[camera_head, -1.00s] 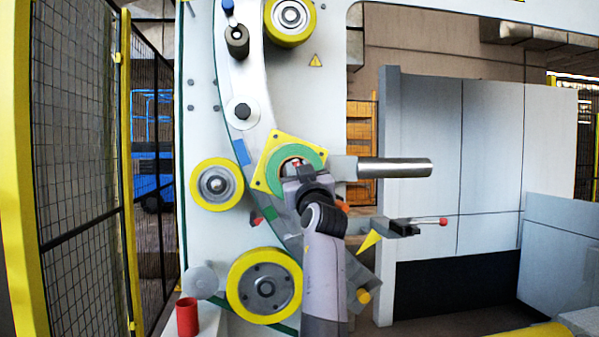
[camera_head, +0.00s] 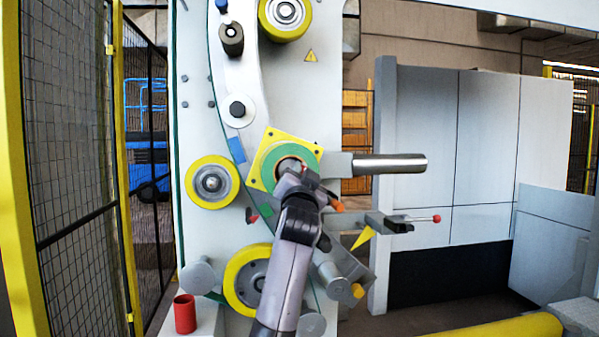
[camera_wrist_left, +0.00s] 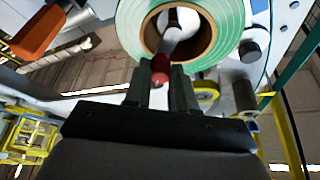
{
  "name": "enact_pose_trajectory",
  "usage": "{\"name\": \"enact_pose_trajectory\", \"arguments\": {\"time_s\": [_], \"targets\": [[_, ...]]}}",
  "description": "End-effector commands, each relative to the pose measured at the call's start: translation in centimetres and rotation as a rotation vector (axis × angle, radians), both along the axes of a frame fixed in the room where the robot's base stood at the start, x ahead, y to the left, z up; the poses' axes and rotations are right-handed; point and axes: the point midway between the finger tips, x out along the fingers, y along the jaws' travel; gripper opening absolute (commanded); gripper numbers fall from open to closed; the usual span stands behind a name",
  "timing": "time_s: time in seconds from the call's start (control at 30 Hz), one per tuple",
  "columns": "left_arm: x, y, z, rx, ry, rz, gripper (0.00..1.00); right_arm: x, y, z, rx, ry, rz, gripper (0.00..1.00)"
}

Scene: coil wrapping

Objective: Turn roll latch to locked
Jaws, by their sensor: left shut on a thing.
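The green film roll (camera_head: 270,163) with a brown core sits on a yellow square plate (camera_head: 259,181) on the machine's white front. It also shows in the left wrist view (camera_wrist_left: 130,30). My left gripper (camera_head: 293,174) is at the roll's core, and its arm comes up from below. In the left wrist view my left gripper (camera_wrist_left: 162,74) is shut on the red-tipped roll latch (camera_wrist_left: 160,66), whose pale shaft runs into the core. The latch is mostly hidden by my gripper in the head view. My right gripper is not in view.
A steel bar (camera_head: 390,163) sticks out to the right of the roll. Below it is an arm with a red-knobbed lever (camera_head: 425,218). Yellow rollers (camera_head: 212,184) stand left of and below the roll. A red cup (camera_head: 185,314) stands at lower left. A mesh fence (camera_head: 65,150) is at far left.

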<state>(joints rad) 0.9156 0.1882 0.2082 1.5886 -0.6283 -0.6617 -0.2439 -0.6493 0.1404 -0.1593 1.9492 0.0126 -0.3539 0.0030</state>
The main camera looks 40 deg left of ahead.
Motion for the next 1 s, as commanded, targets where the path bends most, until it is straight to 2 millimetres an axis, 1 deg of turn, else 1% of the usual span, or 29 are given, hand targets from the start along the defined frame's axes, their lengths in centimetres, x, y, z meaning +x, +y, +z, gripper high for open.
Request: {"name": "enact_pose_trajectory", "arguments": {"time_s": [0.6,1.0], "targets": [[0.6,-0.4,-1.4,0.372,0.464,0.002,0.0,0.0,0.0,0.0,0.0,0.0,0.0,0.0],[0.6,-0.4,-2.4,0.606,0.76,0.002,0.0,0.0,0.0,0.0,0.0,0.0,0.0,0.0]]}}
